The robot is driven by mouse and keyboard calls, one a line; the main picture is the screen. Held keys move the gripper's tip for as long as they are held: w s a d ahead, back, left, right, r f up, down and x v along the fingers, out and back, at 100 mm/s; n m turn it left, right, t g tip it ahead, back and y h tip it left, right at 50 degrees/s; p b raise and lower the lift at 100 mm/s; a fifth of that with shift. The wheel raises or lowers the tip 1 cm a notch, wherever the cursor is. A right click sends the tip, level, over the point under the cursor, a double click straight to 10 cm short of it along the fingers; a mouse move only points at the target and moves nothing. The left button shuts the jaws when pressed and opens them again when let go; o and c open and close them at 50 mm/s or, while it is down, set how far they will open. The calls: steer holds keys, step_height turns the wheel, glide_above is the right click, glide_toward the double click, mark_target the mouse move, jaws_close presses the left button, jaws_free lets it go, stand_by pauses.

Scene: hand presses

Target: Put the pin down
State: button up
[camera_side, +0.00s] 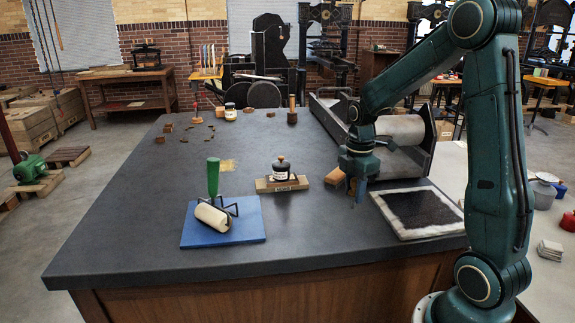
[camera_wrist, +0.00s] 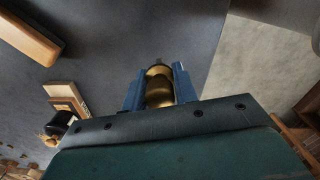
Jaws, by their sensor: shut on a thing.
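In the side view the pin (camera_side: 352,186) is mostly hidden by the fingers. The fingertips are low, close to the tabletop; I cannot tell whether the pin touches it.
The inked slab (camera_side: 418,209) is at the right, and a press with a roller (camera_side: 400,130) stands behind.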

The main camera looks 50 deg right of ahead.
mark_target(353, 204)
steer(key=shift+f, duration=2.2)
steer(key=shift+f, duration=0.1)
steer(key=o, duration=1)
step_height(353, 204, up, 12)
steer(key=shift+r, duration=0.15)
